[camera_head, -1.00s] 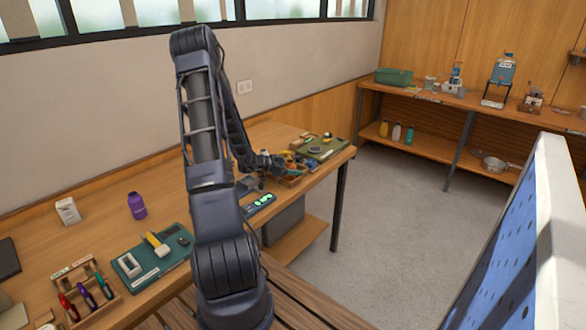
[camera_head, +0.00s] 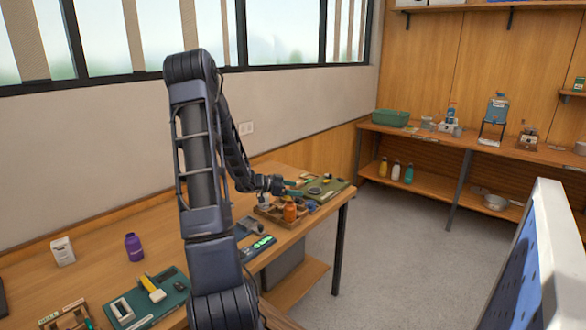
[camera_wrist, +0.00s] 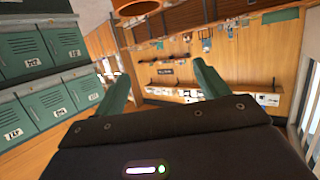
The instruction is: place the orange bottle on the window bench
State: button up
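An orange bottle (camera_head: 290,210) stands upright at a wooden divided tray (camera_head: 267,210) near the far end of the wooden bench (camera_head: 100,290) below the windows. My gripper (camera_head: 295,187) is just above and behind the bottle in the head view, its teal fingers pointing right. In the wrist view the two fingers (camera_wrist: 160,85) are spread apart with nothing between them. An orange round shape (camera_wrist: 134,7) is cut off at the top edge of the wrist view; I cannot tell whether it is the bottle.
A purple bottle (camera_head: 133,247), a white box (camera_head: 62,251) and a green tool mat (camera_head: 150,301) lie on the bench's near part. A green mat (camera_head: 325,190) is at its far end. A shelf unit (camera_head: 440,140) stands beyond open floor. A perforated panel (camera_head: 525,270) is at right.

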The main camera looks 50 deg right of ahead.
notch_tip(320, 180, up, 10)
dwell(0.4)
jog(key=shift+w, duration=0.1)
